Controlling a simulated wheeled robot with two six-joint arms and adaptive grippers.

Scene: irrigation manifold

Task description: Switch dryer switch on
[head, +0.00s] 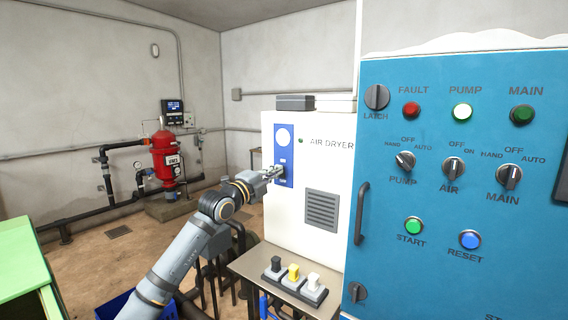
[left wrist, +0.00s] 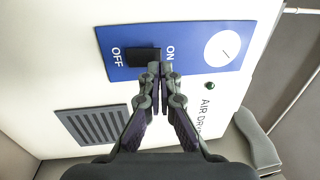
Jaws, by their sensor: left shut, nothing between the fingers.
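The air dryer (head: 283,230) is a white cabinet with a blue switch panel (head: 283,155). In the left wrist view, the dryer switch (left wrist: 142,57) is a black rocker on the blue panel (left wrist: 190,57), between the labels OFF and ON. My left gripper (head: 273,173) is shut and empty in front of the panel. In the left wrist view, its fingertips (left wrist: 160,72) are at the ON end of the rocker; I cannot tell whether they touch it. The fingers partly hide the rocker, and which side is pressed is unclear. My right gripper is not in view.
A round white gauge (left wrist: 222,48) and a dark green lamp (left wrist: 209,86) sit near the switch. A blue control cabinet (head: 450,240) with a handle stands at the right. A small table with valve blocks (head: 294,284) is below the dryer. A red tank (head: 166,158) stands back left.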

